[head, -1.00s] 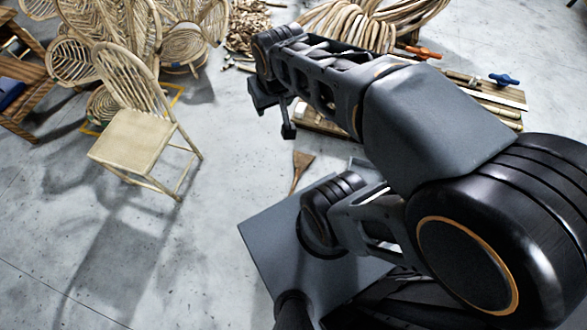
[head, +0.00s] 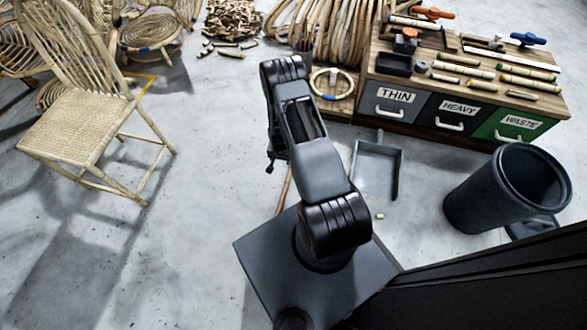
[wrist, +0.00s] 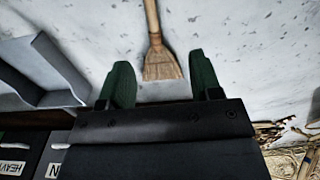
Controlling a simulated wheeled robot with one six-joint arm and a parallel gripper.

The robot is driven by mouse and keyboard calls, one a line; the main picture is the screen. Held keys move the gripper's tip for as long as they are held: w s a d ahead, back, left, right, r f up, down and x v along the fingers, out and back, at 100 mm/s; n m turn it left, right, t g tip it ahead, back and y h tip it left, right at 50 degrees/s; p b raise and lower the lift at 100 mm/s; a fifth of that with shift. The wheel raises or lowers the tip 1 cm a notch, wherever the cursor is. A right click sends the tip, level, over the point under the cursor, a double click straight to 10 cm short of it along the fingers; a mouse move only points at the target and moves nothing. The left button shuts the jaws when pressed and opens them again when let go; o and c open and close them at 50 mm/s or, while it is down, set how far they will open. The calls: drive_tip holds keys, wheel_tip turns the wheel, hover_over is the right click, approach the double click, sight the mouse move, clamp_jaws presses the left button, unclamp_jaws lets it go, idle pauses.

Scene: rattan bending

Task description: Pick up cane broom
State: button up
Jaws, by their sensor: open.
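The cane broom (wrist: 161,64) lies on the pale concrete floor in the wrist view. Its flared tan bristle end shows in the gap between my fingertips, and its handle runs up out of the picture. My gripper (wrist: 159,60) is open, its two dark green fingers on either side of the bristle end with clear gaps. Nothing is held. The height above the broom is hard to tell. In the head view only a thin part of the broom handle (head: 284,190) shows; my arm hides the rest.
A grey dustpan (head: 376,172) lies right of the broom. A workbench with labelled drawers (head: 450,112) stands behind it, with canes and tools on top. A dark bin (head: 500,190) stands at right, a rattan chair (head: 80,130) at left. Floor between chair and arm is clear.

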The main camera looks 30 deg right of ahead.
wheel_tip(320, 180, down, 9)
drive_tip(key=s+b, duration=0.2)
drive_tip(key=s, duration=0.1)
drive_tip(key=b, duration=0.3)
hover_over(286, 186)
drive_tip(key=shift+m, duration=0.4)
wheel_tip(286, 186, down, 7)
drive_tip(key=shift+r, duration=0.1)
drive_tip(key=shift+f+b, duration=1.95)
drive_tip(key=shift+f, duration=1.3)
drive_tip(key=shift+r, duration=0.1)
clamp_jaws()
